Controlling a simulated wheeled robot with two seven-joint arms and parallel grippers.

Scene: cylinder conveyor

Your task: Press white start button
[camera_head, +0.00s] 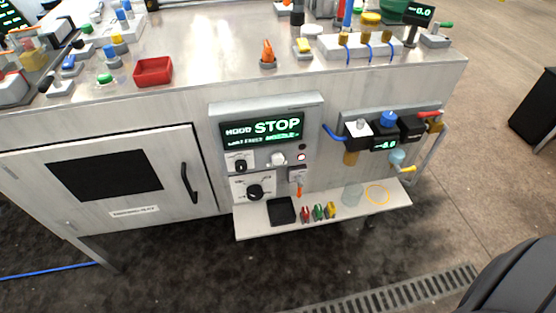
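The control panel (265,110) is on the front of the bench, with a dark display (262,130) reading STOP in green letters. Below the display, a white button (278,159) sits between a black knob (240,166) on its left and a small red light (301,157) on its right. A larger black knob (256,192) is on the plate beneath. No hand or tool covers the white button. Neither of my grippers is in view.
A shelf (335,224) juts out below the panel, holding a black pad (281,211) and several small coloured items. Valves and pipes (385,135) stick out at the right. A cabinet door handle (190,183) protrudes at the left. The space before the panel looks clear.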

